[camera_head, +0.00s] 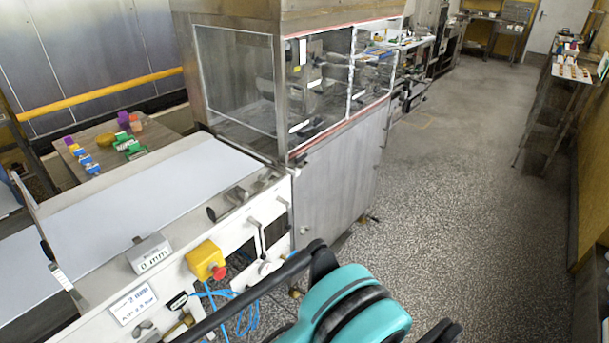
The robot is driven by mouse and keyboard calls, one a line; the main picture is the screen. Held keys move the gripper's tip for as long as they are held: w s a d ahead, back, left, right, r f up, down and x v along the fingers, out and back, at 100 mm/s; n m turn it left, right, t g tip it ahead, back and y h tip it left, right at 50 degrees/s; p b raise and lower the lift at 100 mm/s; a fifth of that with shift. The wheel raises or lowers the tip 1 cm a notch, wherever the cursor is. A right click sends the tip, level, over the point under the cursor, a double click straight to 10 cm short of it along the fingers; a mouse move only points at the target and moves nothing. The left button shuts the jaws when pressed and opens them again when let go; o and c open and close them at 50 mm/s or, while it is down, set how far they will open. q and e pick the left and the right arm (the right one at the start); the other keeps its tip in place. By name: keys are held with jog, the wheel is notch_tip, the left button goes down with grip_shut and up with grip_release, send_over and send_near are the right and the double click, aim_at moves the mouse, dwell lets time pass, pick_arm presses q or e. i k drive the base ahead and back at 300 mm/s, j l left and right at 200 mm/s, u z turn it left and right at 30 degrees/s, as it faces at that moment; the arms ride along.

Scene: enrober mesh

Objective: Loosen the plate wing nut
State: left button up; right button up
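I cannot clearly make out the plate wing nut at this size. Small dark knobs and metal fittings, such as a dark knob (212,214), sit along the near edge of the white conveyor machine (110,296). A grey block marked "0 mm" (149,254) stands on that edge, and a white label (132,304) reading "2 mm" is on the panel below it. Teal and black links of my own arm fill the bottom middle. Neither gripper's fingers show in the head view.
A yellow box with a red button (206,261) juts from the machine's side, with blue hoses (243,310) below. A glass-walled steel cabinet (290,85) stands behind the belt. Coloured objects lie on a back table (82,141). The speckled floor (450,190) at right is clear.

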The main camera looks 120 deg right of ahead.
aim_at(265, 178)
jog(key=z, duration=3.85)
